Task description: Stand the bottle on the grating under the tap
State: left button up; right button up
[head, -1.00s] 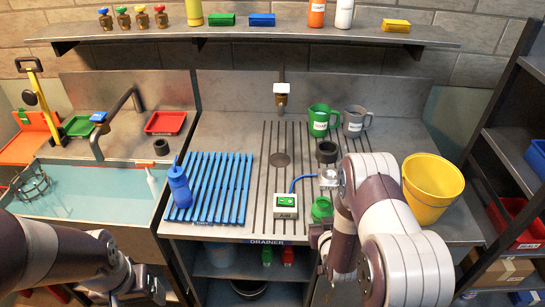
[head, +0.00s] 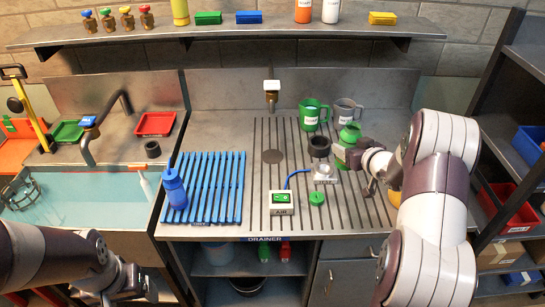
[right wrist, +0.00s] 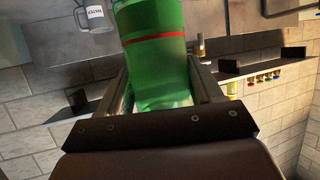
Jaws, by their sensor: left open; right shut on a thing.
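A green bottle (head: 349,133) is in my right gripper (head: 352,156), near the grey slatted grating (head: 255,205). The right wrist view shows the bottle (right wrist: 155,50), with a red band, between the two fingers. My right gripper is shut on it. In the head view it looks roughly upright; its lower part is partly hidden by the gripper. The tap (head: 271,88) hangs from the back wall above the grating, over a round dark drain (head: 272,156). My left gripper (head: 135,288) is open and empty at the bottom left, partly out of frame.
A dark ring-topped thing (head: 319,147), a boxed switch (head: 283,202) with a blue hose and a green cap (head: 317,198) sit on the grating. A blue bottle (head: 175,190) stands on the blue rack (head: 220,185).

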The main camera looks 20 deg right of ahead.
aim_at(271, 156)
jog(key=i+j, duration=0.1)
jog(key=i, duration=0.9)
